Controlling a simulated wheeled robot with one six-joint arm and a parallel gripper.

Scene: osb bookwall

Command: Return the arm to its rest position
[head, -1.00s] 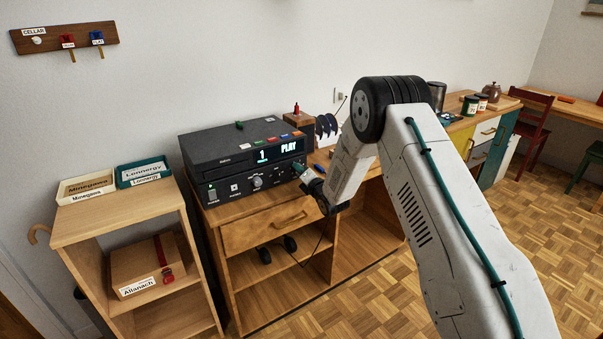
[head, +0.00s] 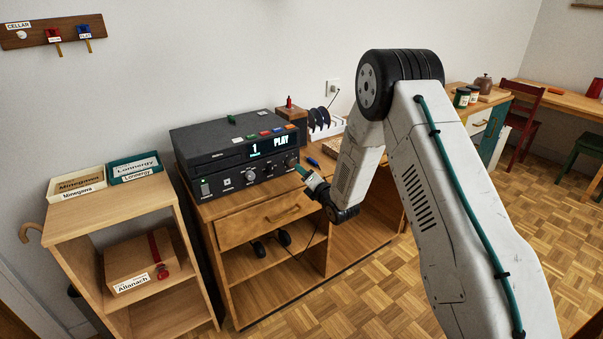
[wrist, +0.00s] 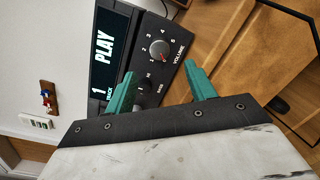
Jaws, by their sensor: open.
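My gripper (head: 302,174) is in front of the right end of a black player (head: 240,150), whose display reads "1 PLAY". In the wrist view its two green fingers (wrist: 161,88) stand apart with nothing between them. Behind them the player's front panel (wrist: 152,22) shows, with a volume knob and the lit display. My arm is bent, its upper link rising from the lower right and its forearm reaching down towards the cabinet. From the head view I cannot tell the exact gap between the fingers and the panel.
The player stands on a wooden cabinet (head: 268,212) with a drawer and open shelves. A small shelf (head: 62,224) at left holds a Minegawa tray (head: 77,194), a Lonnergy tray (head: 136,179) and an Allanach box (head: 137,262). The parquet floor (head: 375,290) in front is clear.

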